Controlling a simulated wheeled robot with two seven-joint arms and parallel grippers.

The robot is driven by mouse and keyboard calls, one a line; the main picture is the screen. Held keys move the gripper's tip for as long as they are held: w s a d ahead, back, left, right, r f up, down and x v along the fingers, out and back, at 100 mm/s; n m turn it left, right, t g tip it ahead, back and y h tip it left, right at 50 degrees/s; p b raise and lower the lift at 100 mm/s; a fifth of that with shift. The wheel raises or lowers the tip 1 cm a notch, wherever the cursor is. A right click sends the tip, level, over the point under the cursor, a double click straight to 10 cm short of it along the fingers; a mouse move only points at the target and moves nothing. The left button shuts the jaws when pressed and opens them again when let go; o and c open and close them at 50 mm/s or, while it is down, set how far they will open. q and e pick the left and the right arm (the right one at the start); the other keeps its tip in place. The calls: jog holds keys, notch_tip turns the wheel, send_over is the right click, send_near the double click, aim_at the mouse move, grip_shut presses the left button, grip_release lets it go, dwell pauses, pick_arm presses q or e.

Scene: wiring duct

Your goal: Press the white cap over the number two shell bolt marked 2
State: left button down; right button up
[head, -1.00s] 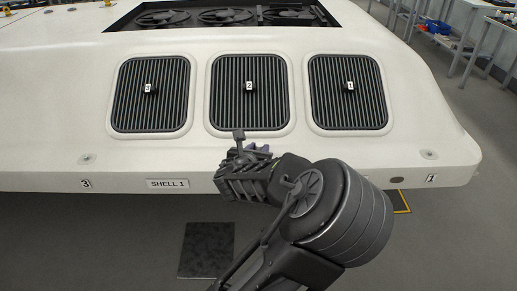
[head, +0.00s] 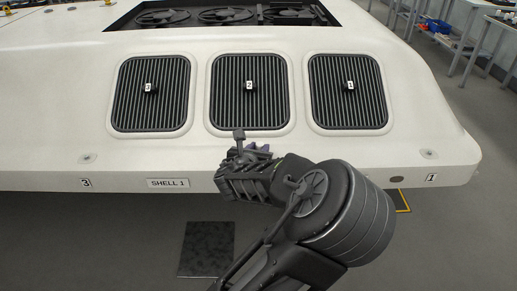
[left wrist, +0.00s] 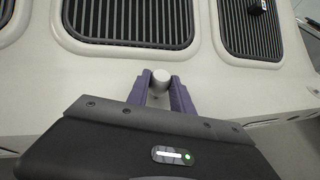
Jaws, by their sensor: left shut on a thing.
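My left gripper (head: 240,148) is over the front rim of the white shell (head: 60,120), below the middle grille marked 2 (head: 249,88). In the left wrist view its purple fingers (left wrist: 161,92) are shut on a small round white cap (left wrist: 161,77). The cap is at or close to the shell surface; I cannot tell whether it touches. The number two bolt and its mark on the rim are not visible; my gripper covers that area in the head view. My right gripper is not in view.
Grilles marked 3 (head: 150,93) and 1 (head: 349,90) flank the middle one. Round fittings sit on the rim at left (head: 88,158) and right (head: 428,154), above marks 3 (head: 85,183) and 1 (head: 431,178). Fans (head: 225,15) lie in the opening behind.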

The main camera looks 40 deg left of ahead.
pick_arm(q)
jog(key=shift+f+b, duration=0.75)
jog(key=shift+f, duration=0.25)
jog(key=c, duration=1)
grip_release()
jog(key=shift+c, duration=0.2)
jog(key=shift+s+d+r, duration=0.2)
jog(key=shift+s+r, duration=0.1)
jog(key=shift+s, duration=0.15)
jog(key=b+v, duration=0.1)
jog(key=v, duration=0.5)
jog(key=shift+s+d+b, duration=0.2)
jog(key=shift+s+b, duration=0.1)
jog(key=shift+b, duration=0.05)
jog(key=shift+r, duration=0.1)
